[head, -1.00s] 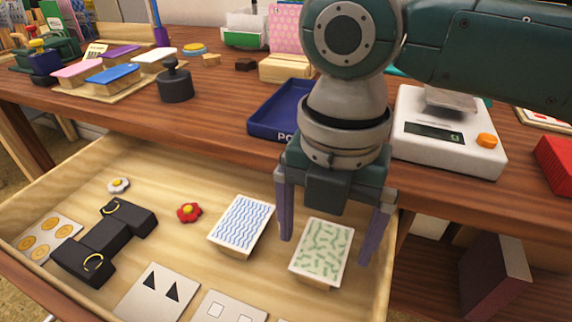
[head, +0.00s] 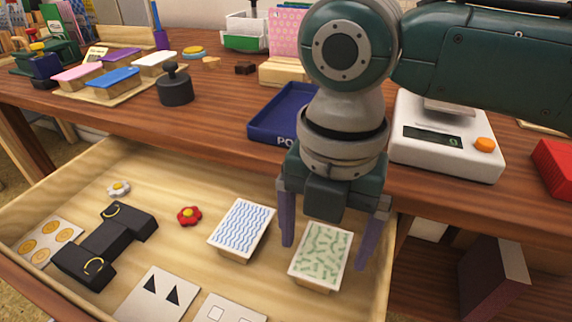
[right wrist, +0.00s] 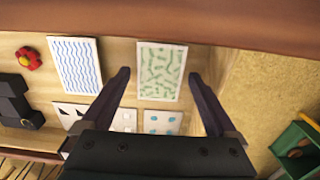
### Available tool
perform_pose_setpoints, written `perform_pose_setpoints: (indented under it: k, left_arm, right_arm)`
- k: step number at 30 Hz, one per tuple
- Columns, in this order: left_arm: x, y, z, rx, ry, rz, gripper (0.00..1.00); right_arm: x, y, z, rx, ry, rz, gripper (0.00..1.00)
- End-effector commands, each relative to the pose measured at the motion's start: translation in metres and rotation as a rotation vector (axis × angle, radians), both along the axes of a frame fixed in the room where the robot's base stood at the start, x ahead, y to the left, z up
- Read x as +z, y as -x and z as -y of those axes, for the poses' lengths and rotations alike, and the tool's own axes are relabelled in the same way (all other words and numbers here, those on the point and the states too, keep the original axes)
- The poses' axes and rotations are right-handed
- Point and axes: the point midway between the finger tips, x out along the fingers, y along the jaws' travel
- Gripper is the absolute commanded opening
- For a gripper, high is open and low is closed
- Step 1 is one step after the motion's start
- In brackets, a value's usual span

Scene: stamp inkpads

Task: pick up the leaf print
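The leaf print (head: 321,254) is a pale block with green leaf marks on top, lying in the open drawer at its right side. It also shows in the right wrist view (right wrist: 161,71), between and beyond the fingertips. My right gripper (head: 325,254) is open, pointing down, with one finger on each side of the leaf print. It looks empty; I cannot tell whether the fingers touch the block. My left gripper is not in view.
A blue wave print (head: 242,228) lies just left of the leaf print. The drawer (head: 75,180) also holds a red flower (head: 189,215), a black holder (head: 105,243) and flat cards. The table edge, a blue tray (head: 283,117) and a scale (head: 447,145) are behind.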

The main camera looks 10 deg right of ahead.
Motion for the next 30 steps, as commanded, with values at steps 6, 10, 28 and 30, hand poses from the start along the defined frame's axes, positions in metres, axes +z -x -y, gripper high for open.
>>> perform_pose_setpoints:
  k: [6, 10, 28, 30]
  left_arm:
    - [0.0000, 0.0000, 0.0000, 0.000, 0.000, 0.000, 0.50]
    - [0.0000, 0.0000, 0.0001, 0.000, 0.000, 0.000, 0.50]
    - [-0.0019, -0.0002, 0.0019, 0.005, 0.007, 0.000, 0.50]
    - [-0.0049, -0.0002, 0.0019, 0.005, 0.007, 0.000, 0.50]
  right_arm:
    - [0.0000, 0.0000, 0.0000, 0.000, 0.000, 0.000, 0.67]
    - [0.0001, -0.0001, 0.0001, 0.000, 0.000, 0.000, 0.53]
    - [0.0013, -0.0004, 0.0001, 0.000, 0.000, 0.001, 0.20]
    - [0.0037, -0.0007, 0.0001, 0.000, -0.001, 0.003, 0.20]
